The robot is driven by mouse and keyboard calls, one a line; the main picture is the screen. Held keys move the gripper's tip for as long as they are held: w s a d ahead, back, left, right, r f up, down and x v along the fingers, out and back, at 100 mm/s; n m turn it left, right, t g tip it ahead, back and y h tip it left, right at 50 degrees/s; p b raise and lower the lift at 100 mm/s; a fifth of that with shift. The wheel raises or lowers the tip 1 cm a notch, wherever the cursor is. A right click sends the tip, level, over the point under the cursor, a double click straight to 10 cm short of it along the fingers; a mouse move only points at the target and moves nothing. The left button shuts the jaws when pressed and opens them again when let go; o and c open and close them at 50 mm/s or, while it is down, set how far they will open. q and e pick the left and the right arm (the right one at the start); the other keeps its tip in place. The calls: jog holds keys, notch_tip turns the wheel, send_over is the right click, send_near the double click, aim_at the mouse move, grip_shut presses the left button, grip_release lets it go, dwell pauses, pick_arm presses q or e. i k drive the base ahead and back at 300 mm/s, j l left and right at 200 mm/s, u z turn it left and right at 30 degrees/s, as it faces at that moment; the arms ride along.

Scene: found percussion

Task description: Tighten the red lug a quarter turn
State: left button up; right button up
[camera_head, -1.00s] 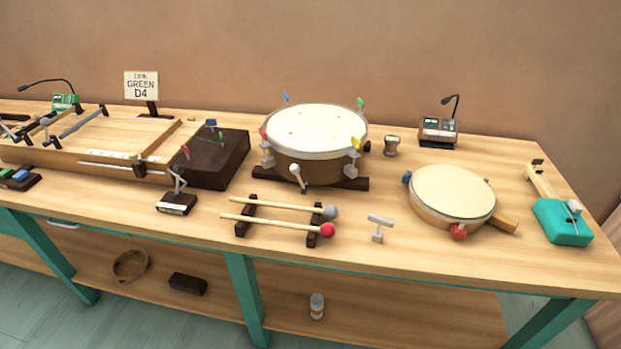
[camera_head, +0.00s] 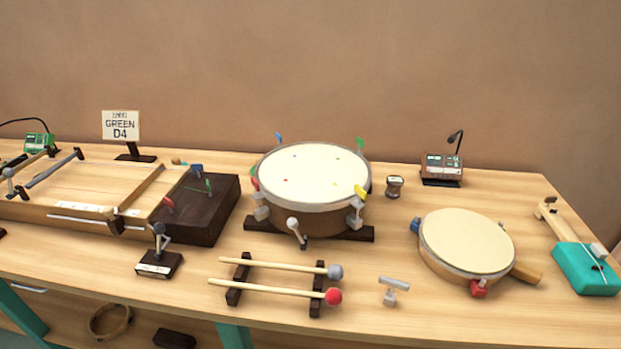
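The large drum (camera_head: 312,176) stands on a dark base in the middle of the bench, with coloured tabs around its rim. The red lug tab (camera_head: 255,184) is at the rim's left side; blue (camera_head: 278,138), green (camera_head: 360,145) and yellow (camera_head: 361,192) tabs mark others. A grey T-shaped key (camera_head: 393,290) stands on the bench to the right of the mallets. A smaller hand drum (camera_head: 467,243) at the right also carries a red block (camera_head: 478,289) at its front edge. Neither gripper is in view.
Two mallets (camera_head: 265,287) lie on a dark rack in front of the large drum. A dark box (camera_head: 200,212) and a wooden stringed frame (camera_head: 90,190) are at left. A small meter (camera_head: 441,168) stands behind, and a teal instrument (camera_head: 585,268) at far right.

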aim_at(257, 188)
jog(key=i+j+z, duration=0.1)
jog(key=i+j, duration=0.15)
jog(key=i, duration=0.15)
jog(key=i+j+z, duration=0.15)
jog(key=i+j, duration=0.15)
jog(key=i, duration=0.05)
